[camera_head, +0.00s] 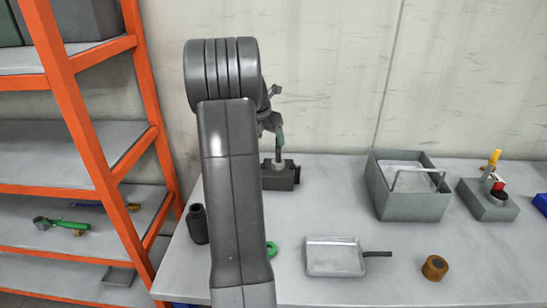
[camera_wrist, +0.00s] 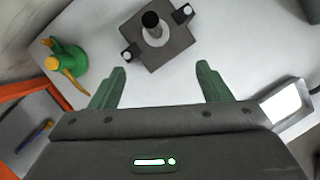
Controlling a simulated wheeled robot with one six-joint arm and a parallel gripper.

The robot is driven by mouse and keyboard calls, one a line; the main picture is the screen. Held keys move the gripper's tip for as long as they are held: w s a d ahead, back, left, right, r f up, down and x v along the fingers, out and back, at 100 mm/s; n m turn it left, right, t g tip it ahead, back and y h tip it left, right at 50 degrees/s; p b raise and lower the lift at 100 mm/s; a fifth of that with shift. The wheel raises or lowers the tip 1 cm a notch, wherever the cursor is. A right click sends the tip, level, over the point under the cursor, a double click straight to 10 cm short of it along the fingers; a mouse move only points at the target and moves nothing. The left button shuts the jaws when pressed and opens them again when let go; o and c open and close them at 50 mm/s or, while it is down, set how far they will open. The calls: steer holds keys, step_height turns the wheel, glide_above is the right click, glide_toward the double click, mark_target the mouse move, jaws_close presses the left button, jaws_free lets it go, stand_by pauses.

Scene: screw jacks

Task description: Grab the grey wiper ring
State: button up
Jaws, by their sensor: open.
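A dark grey block (camera_wrist: 160,45) lies ahead of my gripper in the wrist view, with an upright black-topped post (camera_wrist: 151,19) at its middle. A pale grey ring (camera_wrist: 154,36), which looks like the wiper ring, sits around the post's lower part. The block also stands on the table in the head view (camera_head: 284,178), below my gripper (camera_head: 277,137); the ring is hard to make out there. My gripper shows in the wrist view (camera_wrist: 161,67) with its two green fingers wide apart and nothing between them. The fingertips appear short of the post and apart from it.
A green jack-like object (camera_wrist: 67,60) with an orange handle stands left of the block. A grey box (camera_head: 409,205), a second block (camera_head: 487,205), a shallow pan (camera_head: 333,260), a brown roll (camera_head: 434,267) and a dark cylinder (camera_head: 197,224) stand on the table. An orange shelf (camera_head: 75,110) is at left.

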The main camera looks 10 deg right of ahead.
steer(key=p, duration=0.1)
glide_above(277, 163)
steer(key=s+a, duration=0.1)
steer(key=s, duration=0.1)
step_height(277, 163, down, 8)
steer(key=shift+w+a+r, duration=0.1)
steer(key=shift+r, duration=0.05)
steer(key=shift+a+p+x, duration=0.2)
steer(key=shift+p+x, duration=0.2)
steer(key=shift+x, duration=0.95)
steer(key=shift+a+p+x, duration=0.25)
steer(key=shift+p+x, duration=0.1)
steer(key=shift+x, duration=1)
steer(key=c, duration=1.1)
steer(key=shift+o, duration=0.2)
